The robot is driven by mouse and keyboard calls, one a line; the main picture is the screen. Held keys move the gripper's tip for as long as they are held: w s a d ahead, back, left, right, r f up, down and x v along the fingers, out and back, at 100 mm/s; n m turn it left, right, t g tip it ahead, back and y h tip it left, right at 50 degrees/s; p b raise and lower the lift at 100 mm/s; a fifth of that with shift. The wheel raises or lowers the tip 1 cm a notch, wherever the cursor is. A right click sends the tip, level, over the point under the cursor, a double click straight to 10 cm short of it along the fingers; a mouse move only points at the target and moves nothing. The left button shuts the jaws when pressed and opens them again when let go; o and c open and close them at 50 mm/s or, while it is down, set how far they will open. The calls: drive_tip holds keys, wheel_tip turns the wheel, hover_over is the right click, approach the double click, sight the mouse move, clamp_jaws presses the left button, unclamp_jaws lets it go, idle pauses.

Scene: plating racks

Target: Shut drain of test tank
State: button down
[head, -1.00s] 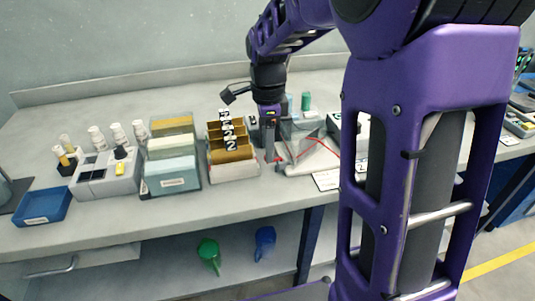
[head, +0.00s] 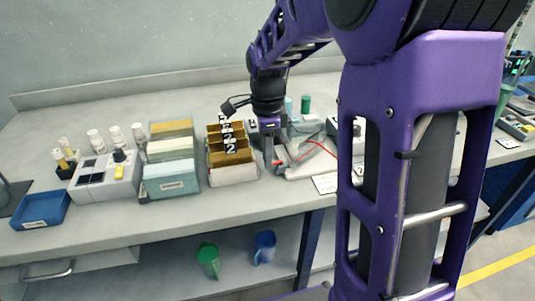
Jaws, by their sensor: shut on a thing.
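The test tank (head: 312,158) is a pale, angular tank on the bench, right of the numbered card rack, with a red wire over it. A small red part (head: 278,163), apparently its drain handle, shows at the tank's left front corner. My gripper (head: 272,161) points down at this corner, between the rack and the tank. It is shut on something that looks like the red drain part. The fingers hide most of that part, so I cannot tell how the drain is set.
A rack (head: 233,174) with numbered brown panels stands close left of my gripper. Further left are a teal box (head: 172,181), a grey bottle station (head: 105,180) and a blue tray (head: 40,210). Green (head: 208,260) and blue (head: 264,246) jugs stand below. My arm blocks the right side.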

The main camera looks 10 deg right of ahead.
drive_tip(key=shift+s+n, duration=0.1)
drive_tip(key=shift+n, duration=0.2)
drive_tip(key=n, duration=0.1)
drive_tip(key=s+n+p, duration=0.1)
drive_tip(key=shift+d+r+n, duration=0.1)
drive_tip(key=shift+d+n, duration=0.05)
drive_tip(key=shift+n, duration=0.25)
drive_tip(key=n+p, duration=0.1)
drive_tip(key=n, duration=0.1)
drive_tip(key=s+d+n, duration=0.1)
drive_tip(key=n, duration=0.1)
drive_tip(key=shift+p, duration=0.4)
drive_tip(key=n, duration=0.1)
drive_tip(key=d+n, duration=0.1)
drive_tip(key=n, duration=0.1)
drive_tip(key=n+p, duration=0.1)
drive_tip(key=shift+s+d+n, duration=0.15)
drive_tip(key=shift+s+n, duration=0.15)
drive_tip(key=shift+n, duration=0.1)
drive_tip(key=shift+d+n+p, duration=0.25)
drive_tip(key=shift+d+n, duration=0.05)
drive_tip(key=shift+n, duration=0.55)
drive_tip(key=shift+d+n+p, duration=0.25)
drive_tip(key=shift+n, duration=0.6)
drive_tip(key=c, duration=0.8)
unclamp_jaws()
drive_tip(key=shift+s, duration=0.1)
